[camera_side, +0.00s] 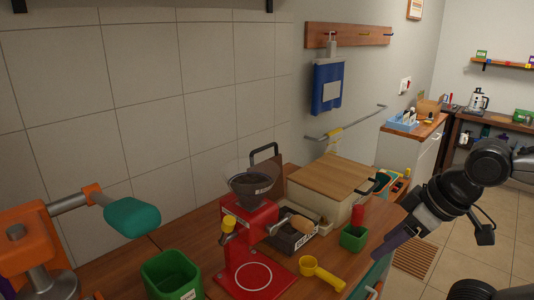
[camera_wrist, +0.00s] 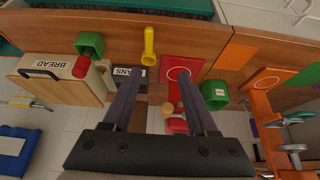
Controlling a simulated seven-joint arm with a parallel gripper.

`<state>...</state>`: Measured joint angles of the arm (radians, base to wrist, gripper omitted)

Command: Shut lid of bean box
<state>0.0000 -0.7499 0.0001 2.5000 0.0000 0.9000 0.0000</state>
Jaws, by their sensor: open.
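The bean box (camera_side: 291,239) is a dark box with a "BEANS" label on the wooden counter, between the red grinder and the bread box. Its top looks open, with a brown thing showing inside; I cannot clearly make out its lid. The box's label (camera_wrist: 130,72) shows in the wrist view, partly hidden by a finger. My gripper (camera_side: 388,252) is at the right in the side view, apart from the box and in front of the counter. In the wrist view my gripper (camera_wrist: 159,78) is open, with nothing between its fingers.
The red grinder (camera_side: 240,245) stands left of the bean box and the bread box (camera_side: 335,176) behind right. A yellow scoop (camera_side: 320,272) lies in front. A small green box (camera_side: 353,238) holds a red thing. A larger green bin (camera_side: 172,276) stands at left.

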